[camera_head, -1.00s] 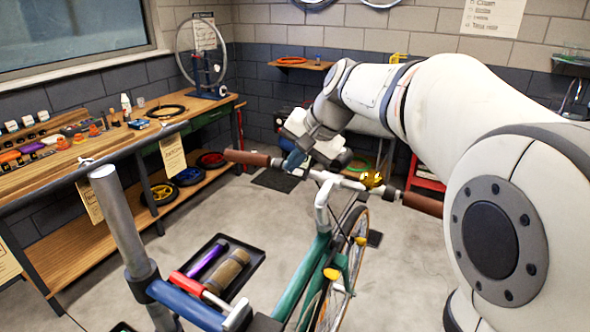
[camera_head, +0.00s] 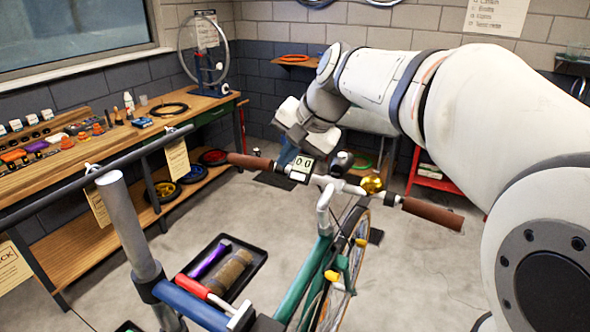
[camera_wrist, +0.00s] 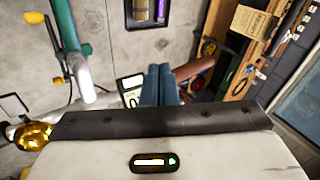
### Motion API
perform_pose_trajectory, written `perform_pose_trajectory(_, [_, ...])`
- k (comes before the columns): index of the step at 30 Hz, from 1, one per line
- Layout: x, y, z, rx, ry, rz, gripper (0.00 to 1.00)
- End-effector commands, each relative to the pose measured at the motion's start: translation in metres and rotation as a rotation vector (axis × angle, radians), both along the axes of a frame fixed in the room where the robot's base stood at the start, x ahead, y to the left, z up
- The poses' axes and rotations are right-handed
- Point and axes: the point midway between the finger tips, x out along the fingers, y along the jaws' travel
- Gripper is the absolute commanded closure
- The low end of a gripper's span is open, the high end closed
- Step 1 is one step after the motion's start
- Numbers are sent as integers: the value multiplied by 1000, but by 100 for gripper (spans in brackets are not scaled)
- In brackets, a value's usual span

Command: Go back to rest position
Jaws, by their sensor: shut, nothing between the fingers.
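My gripper (camera_wrist: 160,72) shows in the wrist view as two blue fingers pressed together, empty. In the head view the fingers (camera_head: 287,152) are partly hidden behind the white wrist, above and behind the left part of the handlebar. The bike computer (camera_head: 301,168) with a "00" display sits on the handlebar beside the brown left grip (camera_head: 250,162). It also shows in the wrist view (camera_wrist: 130,86), just left of the fingers. A gold bell (camera_head: 372,185) is on the right half of the handlebar. The teal bike (camera_head: 300,275) is held upright in the stand.
The stand's post (camera_head: 128,225) and clamp stand front left. A black tray (camera_head: 258,262) holds a purple cylinder and a brown roll. A wooden workbench (camera_head: 75,165) with small items lines the left wall. A red cart (camera_head: 432,178) is behind the right grip. Floor right of the bike looks clear.

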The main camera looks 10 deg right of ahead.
Motion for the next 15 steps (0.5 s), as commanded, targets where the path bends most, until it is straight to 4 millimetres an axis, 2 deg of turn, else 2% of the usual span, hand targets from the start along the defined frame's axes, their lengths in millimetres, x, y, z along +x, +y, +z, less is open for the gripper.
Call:
perform_pose_trajectory(5, [0,0,-1,-1,0,1,100])
perform_pose_trajectory(8, [-10,-6,-8,-27,-4,10,100])
perform_pose_trajectory(11, [-38,-22,-30,-104,-11,42,100])
perform_pose_trajectory(15, [-98,-54,-78,-267,-18,130,100])
